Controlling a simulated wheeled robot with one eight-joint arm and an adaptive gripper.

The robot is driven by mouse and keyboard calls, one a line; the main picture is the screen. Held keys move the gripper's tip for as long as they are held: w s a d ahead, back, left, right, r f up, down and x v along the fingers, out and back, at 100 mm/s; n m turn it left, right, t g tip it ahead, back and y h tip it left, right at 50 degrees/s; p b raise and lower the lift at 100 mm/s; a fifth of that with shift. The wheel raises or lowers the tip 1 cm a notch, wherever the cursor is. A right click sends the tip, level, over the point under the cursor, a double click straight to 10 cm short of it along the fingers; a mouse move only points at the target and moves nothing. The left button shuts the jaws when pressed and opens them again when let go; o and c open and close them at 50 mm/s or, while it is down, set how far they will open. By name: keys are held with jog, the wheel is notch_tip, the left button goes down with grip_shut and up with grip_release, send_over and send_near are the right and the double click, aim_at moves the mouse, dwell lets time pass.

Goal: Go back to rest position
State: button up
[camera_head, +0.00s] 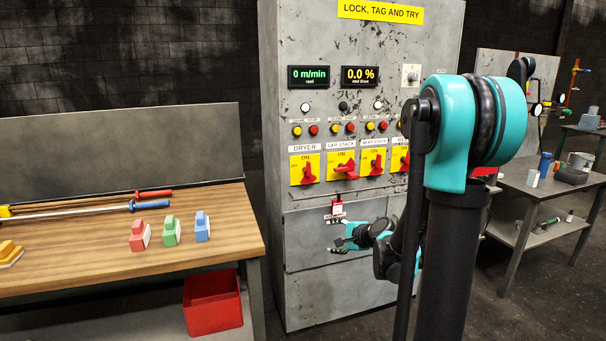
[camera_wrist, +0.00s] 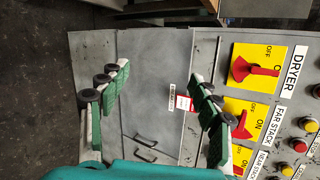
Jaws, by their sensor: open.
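My gripper (camera_head: 338,236) is in front of the lower part of the grey control cabinet (camera_head: 360,45), its fingers toward the left. The wrist view also shows my gripper (camera_wrist: 160,85), with its two fingers wide apart and nothing held between them. A small red and white tag (camera_head: 337,208) is on the cabinet just above the fingers. In the wrist view the tag (camera_wrist: 183,103) shows beside the right finger; I cannot tell whether they touch. The dryer switch (camera_head: 308,173) and far stack switch (camera_head: 345,170) have red handles on yellow plates.
A wooden bench (camera_head: 90,255) at left carries red (camera_head: 139,235), green (camera_head: 171,230) and blue (camera_head: 202,226) blocks, a yellow piece (camera_head: 10,253) and long-handled tools. A red bin (camera_head: 213,302) is below. A grey side table (camera_head: 545,185) stands right. Floor shows between cabinet and table.

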jog(key=s+d+f+n+g+h, duration=0.2)
jog(key=s+n, duration=0.3)
jog(key=s, duration=0.4)
jog(key=s+d+f+n+g+h, duration=0.2)
jog(key=s+n, duration=0.3)
jog(key=s, duration=0.4)
jog(key=s+d+f+n+g+h, duration=0.2)
jog(key=s+d+f+n, duration=0.1)
jog(key=s, duration=0.6)
jog(key=shift+s+d+f+n+h, duration=0.3)
jog(key=shift+d+f+n, duration=0.1)
jog(key=shift+d+n, duration=0.45)
